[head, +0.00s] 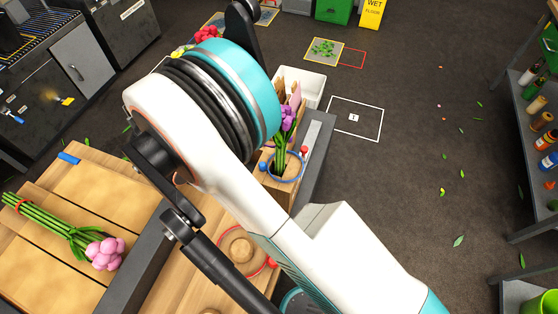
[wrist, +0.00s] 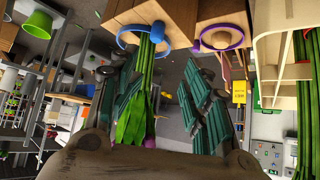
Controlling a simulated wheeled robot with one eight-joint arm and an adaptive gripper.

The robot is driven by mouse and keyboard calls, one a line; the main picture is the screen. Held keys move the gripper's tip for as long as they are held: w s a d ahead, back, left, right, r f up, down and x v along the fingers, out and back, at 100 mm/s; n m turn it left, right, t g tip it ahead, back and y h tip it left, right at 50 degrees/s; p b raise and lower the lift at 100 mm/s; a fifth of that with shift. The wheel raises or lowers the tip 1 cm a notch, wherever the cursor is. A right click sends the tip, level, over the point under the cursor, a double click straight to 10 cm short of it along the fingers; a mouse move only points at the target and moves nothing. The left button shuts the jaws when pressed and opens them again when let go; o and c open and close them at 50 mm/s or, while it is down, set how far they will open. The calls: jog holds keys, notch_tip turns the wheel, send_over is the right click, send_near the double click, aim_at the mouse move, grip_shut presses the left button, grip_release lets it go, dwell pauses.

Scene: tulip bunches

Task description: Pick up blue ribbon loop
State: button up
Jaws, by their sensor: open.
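The blue ribbon loop (head: 263,167) circles the standing purple-tulip bunch (head: 287,124) low on its green stems, at the wooden holder in the head view. In the wrist view the blue loop (wrist: 151,37) shows at top centre, with a blue knob facing me. The green stems (wrist: 155,75) run down from it. My gripper (wrist: 160,82) is open, its dark green fingers spread left and right of the stems, and the loop lies just beyond the fingertips. The gripper is hidden behind my arm in the head view.
A pink tulip bunch (head: 100,252) lies on the wooden bench at left. A red loop (head: 271,263) is nearer me. A white bin (head: 312,84) stands behind the holder.

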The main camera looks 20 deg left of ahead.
jog(key=b+x, duration=0.2)
jog(key=x, duration=0.5)
jog(key=b+x, duration=0.3)
jog(key=x, duration=0.4)
jog(key=shift+s+d, duration=0.1)
jog(key=shift+s, duration=0.15)
jog(key=c, duration=0.9)
jog(key=shift+c, duration=0.2)
jog(key=shift+r, duration=0.1)
notch_tip(320, 180, up, 10)
jog(key=p, duration=0.4)
